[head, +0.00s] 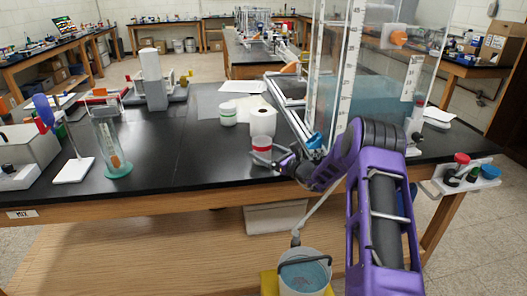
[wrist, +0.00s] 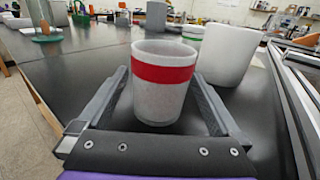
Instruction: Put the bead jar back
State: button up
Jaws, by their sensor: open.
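A whitish jar with a red band (head: 262,149) stands upright on the black bench near its front edge; no beads can be made out. In the wrist view the red-banded jar (wrist: 163,92) stands between the two fingers of my gripper (wrist: 160,78). My gripper (head: 272,157) is open, with a finger on each side of the jar and gaps visible between fingers and wall. A similar jar with a green band (head: 228,115) stands farther back, partly hidden behind the red-banded jar in the wrist view (wrist: 192,35).
A wider white cylinder (head: 258,110) stands just behind the red-banded jar. A clear tank with a metal frame (head: 345,90) rises close on the right. A glass cylinder on a green base (head: 118,168) stands at left. The bench between is clear. A bucket (head: 305,273) is below.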

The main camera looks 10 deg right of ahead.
jog(key=v, duration=1.1)
jog(key=shift+d, duration=0.1)
